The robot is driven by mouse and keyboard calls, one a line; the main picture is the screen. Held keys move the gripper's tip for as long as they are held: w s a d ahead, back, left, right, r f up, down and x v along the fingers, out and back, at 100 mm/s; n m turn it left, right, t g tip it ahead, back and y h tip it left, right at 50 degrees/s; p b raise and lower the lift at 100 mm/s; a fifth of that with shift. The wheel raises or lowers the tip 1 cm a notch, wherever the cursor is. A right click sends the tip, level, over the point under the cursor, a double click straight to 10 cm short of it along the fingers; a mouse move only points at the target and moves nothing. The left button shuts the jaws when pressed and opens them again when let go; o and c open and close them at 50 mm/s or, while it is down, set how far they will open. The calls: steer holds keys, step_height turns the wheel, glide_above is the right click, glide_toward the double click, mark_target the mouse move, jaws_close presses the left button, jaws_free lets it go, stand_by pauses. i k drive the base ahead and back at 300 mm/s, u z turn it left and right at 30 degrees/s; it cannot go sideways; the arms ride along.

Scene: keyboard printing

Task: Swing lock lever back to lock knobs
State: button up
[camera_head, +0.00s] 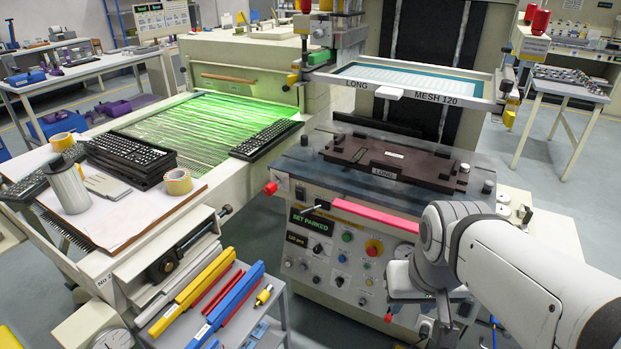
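The printing machine (345,245) stands at centre right, with a display reading "SET PARKED". A red-tipped handle (271,188) sticks out at its left front corner. A long pink-red bar (375,214) runs along its front edge. A small red knob (388,318) shows lower down, close to my wrist. Dark round knobs stand on the bed, one at the right (488,187). I cannot tell which part is the lock lever or whether the knobs are locked. My gripper (412,297) is in front of the panel's right side; its fingers are not clear and its opening cannot be told.
A dark fixture marked "LONG" (385,163) lies on the bed under the mesh screen frame (415,83). A red mushroom button (374,248) is on the panel. A cart with coloured bars (215,305) stands at lower left. A green-lit conveyor (205,130) lies at the left.

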mark_target(304, 212)
steer(key=u, duration=0.8)
steer(key=i, duration=0.65)
steer(key=u, duration=0.05)
